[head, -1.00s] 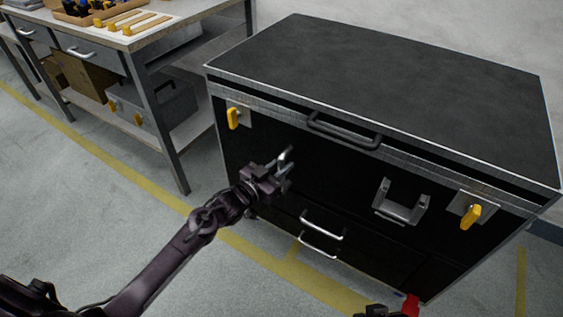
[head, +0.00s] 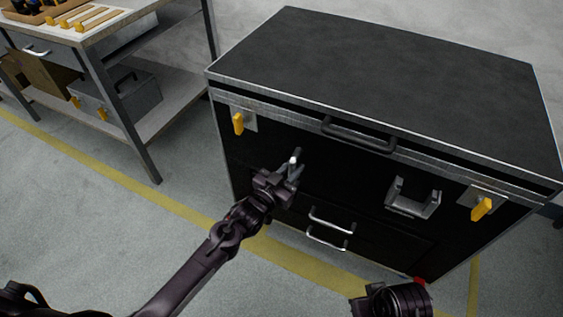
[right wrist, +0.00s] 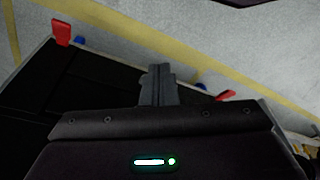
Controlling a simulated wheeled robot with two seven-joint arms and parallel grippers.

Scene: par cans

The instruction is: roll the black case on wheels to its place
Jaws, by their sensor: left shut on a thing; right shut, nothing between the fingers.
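The black case (head: 390,75) has a dark flat top with metal edging and stands in front of me. Its front carries a black bar handle (head: 358,134), yellow latches and a grey bracket handle (head: 412,198) at the right. My left gripper (head: 291,168) is at the left part of the front, shut on what looks like the matching grey handle, mostly hidden by the fingers. My right gripper's fingers (right wrist: 157,82) are shut and empty in the right wrist view. Red tabs (right wrist: 61,32) and small blue parts show low on the case there; the wheels are not clear.
A grey workbench (head: 142,125) with tools on top and a grey toolbox (head: 130,95) on its shelf stands left of the case. A white wall (head: 400,20) is behind. Yellow floor lines (head: 110,175) run past the case; the floor at front left is clear.

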